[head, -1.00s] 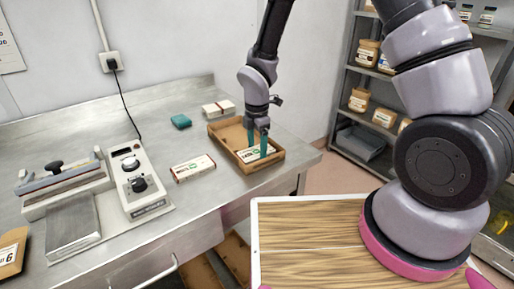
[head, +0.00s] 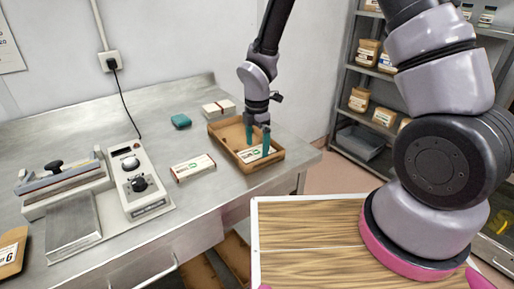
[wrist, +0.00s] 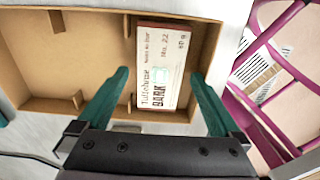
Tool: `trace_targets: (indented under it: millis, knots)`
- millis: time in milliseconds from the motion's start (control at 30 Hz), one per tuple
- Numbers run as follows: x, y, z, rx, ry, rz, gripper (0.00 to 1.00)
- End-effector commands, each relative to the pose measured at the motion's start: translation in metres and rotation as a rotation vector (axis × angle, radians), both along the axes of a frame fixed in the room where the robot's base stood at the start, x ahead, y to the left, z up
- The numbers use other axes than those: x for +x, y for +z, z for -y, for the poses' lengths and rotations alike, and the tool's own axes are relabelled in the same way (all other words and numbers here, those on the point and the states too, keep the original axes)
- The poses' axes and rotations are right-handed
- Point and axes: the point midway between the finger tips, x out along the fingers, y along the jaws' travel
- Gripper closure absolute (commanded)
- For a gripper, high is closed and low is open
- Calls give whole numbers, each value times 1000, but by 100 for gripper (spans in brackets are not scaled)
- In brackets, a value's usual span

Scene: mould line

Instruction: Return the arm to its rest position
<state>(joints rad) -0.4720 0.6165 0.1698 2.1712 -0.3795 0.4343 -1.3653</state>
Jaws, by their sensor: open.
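My gripper (head: 257,136) is at the cardboard tray (head: 217,131) near the right end of the steel bench. In the wrist view its teal fingers (wrist: 158,100) are spread wide, one on each side of a white labelled box (wrist: 162,68), with a gap on both sides. The box lies flat in the right part of the tray, against its near wall; the rest of the tray (wrist: 22,75) is empty. In the head view the fingers partly hide the box (head: 252,154).
A similar white box (head: 193,167) lies on the bench left of the tray. A machine with dials (head: 138,180) is further left. Shelving (head: 350,80) stands at the right.

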Motion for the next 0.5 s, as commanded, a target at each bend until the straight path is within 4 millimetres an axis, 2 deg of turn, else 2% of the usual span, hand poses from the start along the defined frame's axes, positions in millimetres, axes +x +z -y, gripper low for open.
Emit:
trace_targets:
  millis: [300,500]
  knots:
    - [1,65,0,3,-1,5,0]
    - [1,89,0,1,-1,2,0]
